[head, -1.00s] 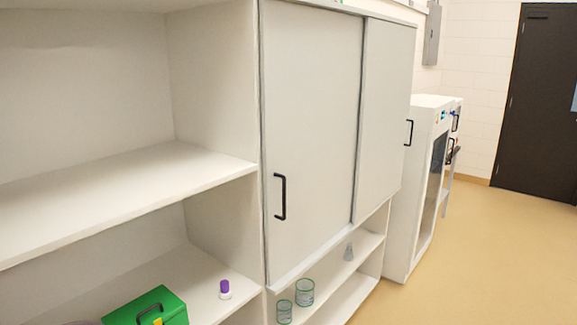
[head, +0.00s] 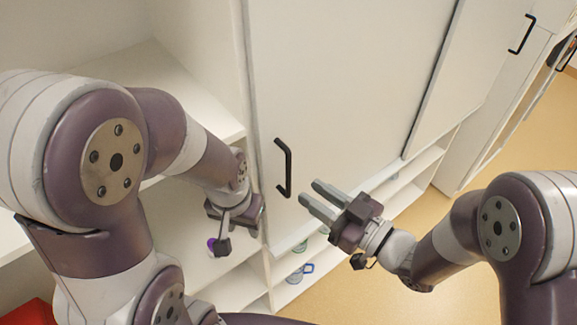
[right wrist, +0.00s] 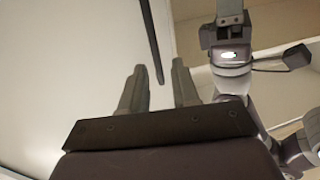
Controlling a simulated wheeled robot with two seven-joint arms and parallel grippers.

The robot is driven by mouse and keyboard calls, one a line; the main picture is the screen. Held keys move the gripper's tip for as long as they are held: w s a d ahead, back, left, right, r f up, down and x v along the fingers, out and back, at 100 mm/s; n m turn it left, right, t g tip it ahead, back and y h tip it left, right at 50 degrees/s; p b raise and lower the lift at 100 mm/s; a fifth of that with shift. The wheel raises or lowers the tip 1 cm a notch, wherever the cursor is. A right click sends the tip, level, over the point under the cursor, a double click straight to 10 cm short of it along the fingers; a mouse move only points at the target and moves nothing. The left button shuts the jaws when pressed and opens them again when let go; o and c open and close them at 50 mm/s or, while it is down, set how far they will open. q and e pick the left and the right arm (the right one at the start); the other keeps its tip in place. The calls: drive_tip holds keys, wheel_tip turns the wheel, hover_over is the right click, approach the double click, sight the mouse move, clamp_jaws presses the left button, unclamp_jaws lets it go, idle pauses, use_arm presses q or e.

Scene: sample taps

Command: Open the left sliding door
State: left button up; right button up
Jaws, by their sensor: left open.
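The left sliding door (head: 345,90) is a pale grey panel covering the left part of the cabinet front. Its black upright bar handle (head: 288,168) is near its left edge. My right gripper (head: 308,191) is open and empty, with its fingertips just right of the handle's lower part in the head view. In the right wrist view the handle (right wrist: 152,40) shows beyond the fingers, its end appearing between the two tips. I cannot tell whether they touch. My left gripper (head: 250,213) is left of the handle, by the open shelves; its fingers are hard to make out.
The right sliding door (head: 465,80) stands beside the left one. Open shelves (head: 120,75) are on the left. Glassware (head: 300,272) stands on the low shelf under the doors. A purple-capped item (head: 212,244) is partly hidden by my left gripper. Floor (head: 400,295) is clear at lower right.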

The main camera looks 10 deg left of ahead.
sight(289, 176)
drive_tip(key=x, duration=0.2)
drive_tip(key=p+x, duration=0.1)
drive_tip(key=x, duration=0.2)
drive_tip(key=w+x, duration=0.1)
drive_tip(key=x, duration=0.1)
drive_tip(key=shift+w+f+p, duration=0.15)
drive_tip(key=shift+w+p, duration=0.05)
drive_tip(key=shift+p, duration=0.1)
drive_tip(key=shift+s+a, duration=0.25)
drive_tip(key=shift+s, duration=0.05)
use_arm(q)
drive_tip(key=shift+w+r, duration=0.2)
drive_tip(key=shift+r, duration=0.35)
drive_tip(key=shift+w+r, duration=0.15)
drive_tip(key=shift+r, duration=0.35)
use_arm(e)
drive_tip(key=shift+w, duration=0.2)
clamp_jaws()
